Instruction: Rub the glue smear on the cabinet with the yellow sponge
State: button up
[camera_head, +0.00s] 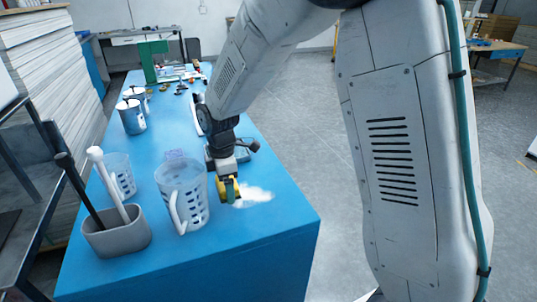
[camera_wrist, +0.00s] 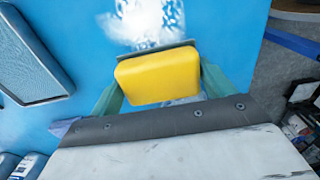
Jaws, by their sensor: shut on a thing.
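My gripper (camera_head: 228,188) is shut on the yellow sponge (camera_wrist: 158,75), with one green finger on each side of it in the wrist view. In the head view the sponge (camera_head: 233,190) is low at the blue cabinet top (camera_head: 262,222), at the left edge of the white glue smear (camera_head: 254,197). In the wrist view the smear (camera_wrist: 147,20) shows just beyond the sponge's grey edge. Whether the sponge touches the surface is hard to tell.
A clear measuring jug (camera_head: 182,195) stands close left of my gripper. A grey holder (camera_head: 117,235) with two handles, a smaller clear cup (camera_head: 121,174) and metal mugs (camera_head: 131,117) are further left. A dark grey tray (camera_wrist: 30,55) lies beside the gripper. The cabinet's front right corner is clear.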

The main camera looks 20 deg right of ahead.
jog(key=shift+r, duration=2.1)
jog(key=shift+d, duration=0.15)
